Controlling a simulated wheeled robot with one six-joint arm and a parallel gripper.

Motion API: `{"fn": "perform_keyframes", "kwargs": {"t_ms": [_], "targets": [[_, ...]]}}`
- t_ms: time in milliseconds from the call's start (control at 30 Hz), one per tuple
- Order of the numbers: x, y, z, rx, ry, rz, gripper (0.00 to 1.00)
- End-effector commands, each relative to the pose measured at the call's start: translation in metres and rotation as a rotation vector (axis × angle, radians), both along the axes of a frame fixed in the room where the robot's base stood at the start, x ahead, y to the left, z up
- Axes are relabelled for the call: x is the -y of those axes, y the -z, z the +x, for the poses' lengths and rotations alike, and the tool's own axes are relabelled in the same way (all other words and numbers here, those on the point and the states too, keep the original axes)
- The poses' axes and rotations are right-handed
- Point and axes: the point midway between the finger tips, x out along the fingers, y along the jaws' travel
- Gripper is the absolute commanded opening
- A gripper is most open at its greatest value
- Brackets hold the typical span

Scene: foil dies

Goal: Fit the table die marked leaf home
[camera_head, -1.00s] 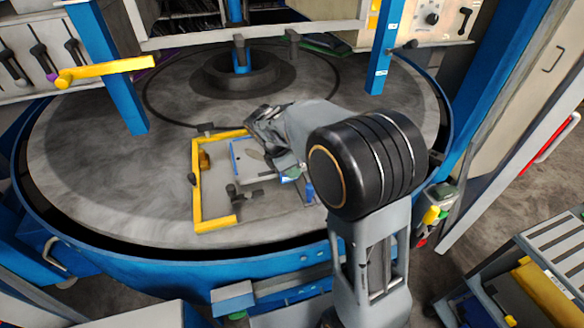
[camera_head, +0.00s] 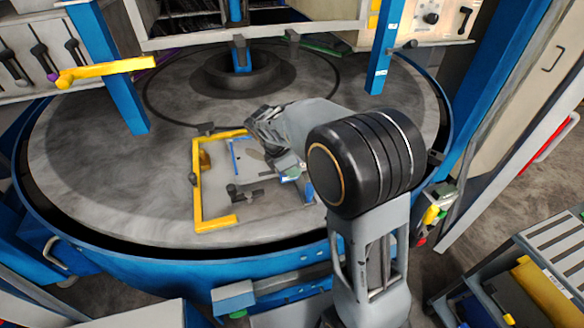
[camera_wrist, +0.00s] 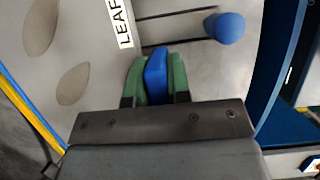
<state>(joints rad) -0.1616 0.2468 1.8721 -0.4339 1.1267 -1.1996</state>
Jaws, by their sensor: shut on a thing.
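The die is a grey plate with leaf-shaped marks and a white LEAF label (camera_wrist: 119,22). In the wrist view its bare grey face (camera_wrist: 92,38) fills the upper left. In the head view the die (camera_head: 240,158) shows a blue edge and is largely hidden behind my arm, inside the yellow corner frame (camera_head: 197,185) on the round table. My gripper (camera_wrist: 155,80) has green finger pads shut on a blue grip piece (camera_wrist: 155,68) beside the label. In the head view my gripper (camera_head: 288,165) is over the die's right side.
A blue round-topped post (camera_wrist: 228,27) stands right of the grip piece. A dark clamp (camera_head: 243,192) sits near the frame's open front. The round grey table (camera_head: 95,180) is clear to the left.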

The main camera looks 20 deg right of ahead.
Motion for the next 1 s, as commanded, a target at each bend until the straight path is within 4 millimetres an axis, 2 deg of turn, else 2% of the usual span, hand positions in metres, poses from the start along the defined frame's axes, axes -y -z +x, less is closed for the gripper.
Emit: {"fn": "perform_keyframes", "kwargs": {"t_ms": [1000], "targets": [[0.000, 0.019, 0.001, 0.007, 0.000, 0.000, 0.00]]}}
